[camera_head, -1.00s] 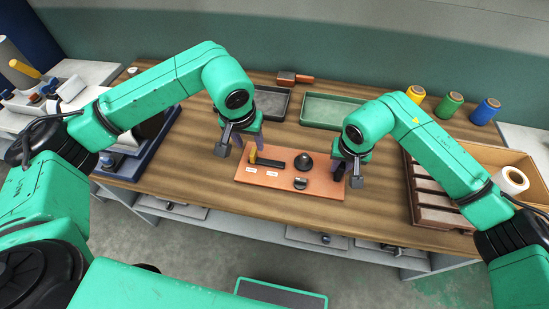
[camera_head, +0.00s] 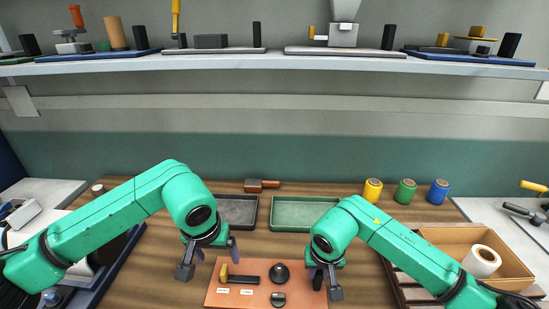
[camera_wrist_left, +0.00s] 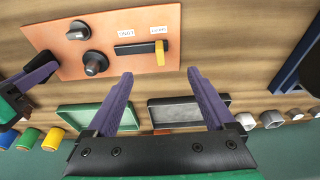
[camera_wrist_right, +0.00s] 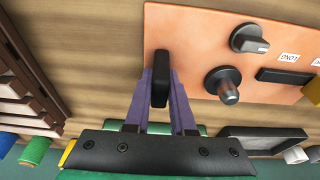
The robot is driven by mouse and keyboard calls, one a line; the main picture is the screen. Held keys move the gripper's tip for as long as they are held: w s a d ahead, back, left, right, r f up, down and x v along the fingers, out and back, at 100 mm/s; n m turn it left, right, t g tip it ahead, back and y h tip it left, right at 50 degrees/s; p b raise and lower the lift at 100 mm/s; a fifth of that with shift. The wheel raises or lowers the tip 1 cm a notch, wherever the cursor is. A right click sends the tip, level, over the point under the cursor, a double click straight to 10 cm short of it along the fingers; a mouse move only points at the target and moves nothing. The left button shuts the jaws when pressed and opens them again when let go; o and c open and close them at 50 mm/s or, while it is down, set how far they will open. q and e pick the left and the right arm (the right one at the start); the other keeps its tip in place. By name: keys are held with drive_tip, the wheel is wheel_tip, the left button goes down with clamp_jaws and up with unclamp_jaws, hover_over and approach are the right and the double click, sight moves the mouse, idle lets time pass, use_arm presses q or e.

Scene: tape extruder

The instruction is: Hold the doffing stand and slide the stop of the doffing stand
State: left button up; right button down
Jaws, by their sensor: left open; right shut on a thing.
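The doffing stand is an orange board (camera_head: 256,268) lying flat on the wooden table. A yellow stop (camera_head: 224,272) sits at the left end of its black slotted bar (camera_head: 244,279); the left wrist view also shows the stop (camera_wrist_left: 160,53). My left gripper (camera_wrist_left: 160,76) is open and empty, near the board's far left side and apart from the stop. My right gripper (camera_wrist_right: 161,75) is shut on a black upright grip (camera_wrist_right: 160,88) at the board's right edge. The grip is partly hidden by the fingers.
Round black knobs (camera_head: 280,272) and (camera_head: 278,299) stand on the board. Coloured spools (camera_head: 405,192) stand at back right. A cardboard box (camera_head: 505,265) with a white roll is at right.

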drive_tip(key=c, duration=0.7)
unclamp_jaws()
use_arm(q)
drive_tip(key=w+v, duration=0.1)
drive_tip(key=v, duration=0.5)
drive_tip(key=shift+w+r, duration=0.2)
drive_tip(key=shift+r, duration=0.05)
drive_tip(key=p+v, duration=0.2)
drive_tip(key=w+p+v, duration=0.1)
drive_tip(key=p+v, duration=0.2)
drive_tip(key=shift+w+r, duration=0.1)
use_arm(e)
drive_tip(key=v, duration=0.6)
drive_tip(key=w+v, duration=0.1)
drive_tip(key=v, duration=1.2)
drive_tip(key=shift+w+r, duration=0.15)
drive_tip(key=shift+r, duration=0.4)
